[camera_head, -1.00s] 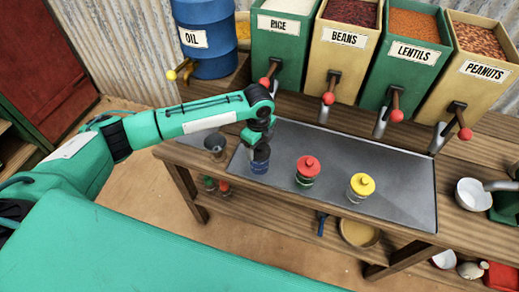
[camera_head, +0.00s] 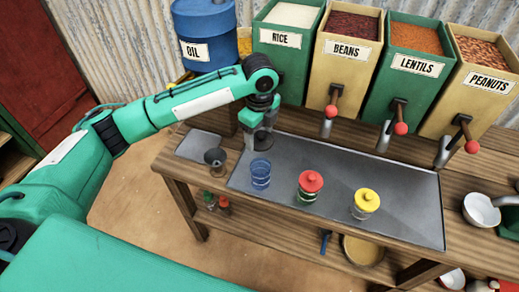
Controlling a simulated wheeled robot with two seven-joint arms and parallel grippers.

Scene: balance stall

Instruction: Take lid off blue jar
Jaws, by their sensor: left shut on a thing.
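The blue jar (camera_head: 260,177) stands upright on the grey metal tray (camera_head: 330,207) near its left end, and its top is open. My left gripper (camera_head: 261,142) is above and just behind the jar, apart from it. It is shut on the jar's lid, which is mostly hidden by the fingers. My right gripper is not in view.
A jar with a red lid (camera_head: 310,183) and a jar with a yellow lid (camera_head: 365,202) stand to the right on the tray. A dark cup (camera_head: 215,159) is left of the tray. Labelled bins with red-knobbed levers and a blue oil drum (camera_head: 206,35) line the back.

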